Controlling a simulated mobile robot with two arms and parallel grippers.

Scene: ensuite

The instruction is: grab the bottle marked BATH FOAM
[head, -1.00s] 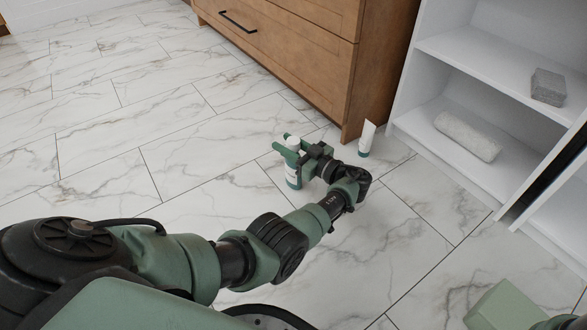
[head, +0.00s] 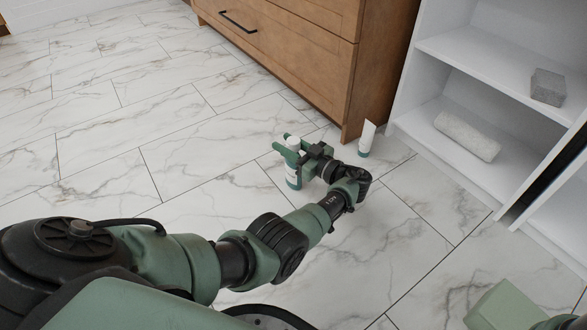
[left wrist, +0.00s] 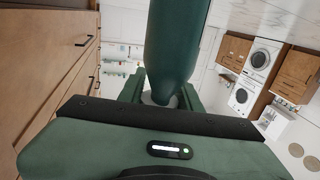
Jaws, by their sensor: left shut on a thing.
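A bottle (head: 293,178) with a green body, a white label and a white cap stands upright on the marble floor near the corner of the wooden cabinet. The writing on its label is too small to read. My left gripper (head: 290,152) is shut around the bottle's upper part, coming from the right. In the left wrist view, the dark green bottle (left wrist: 176,45) lies between the two fingers (left wrist: 160,92) of this gripper, and no label shows there. My right gripper does not show.
A white tube with a green cap (head: 366,140) stands on the floor right of the gripper. The wooden cabinet (head: 290,45) is behind. A white shelf unit (head: 480,55) at right holds a rolled towel (head: 467,136) and a grey block (head: 548,87). The floor at left is clear.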

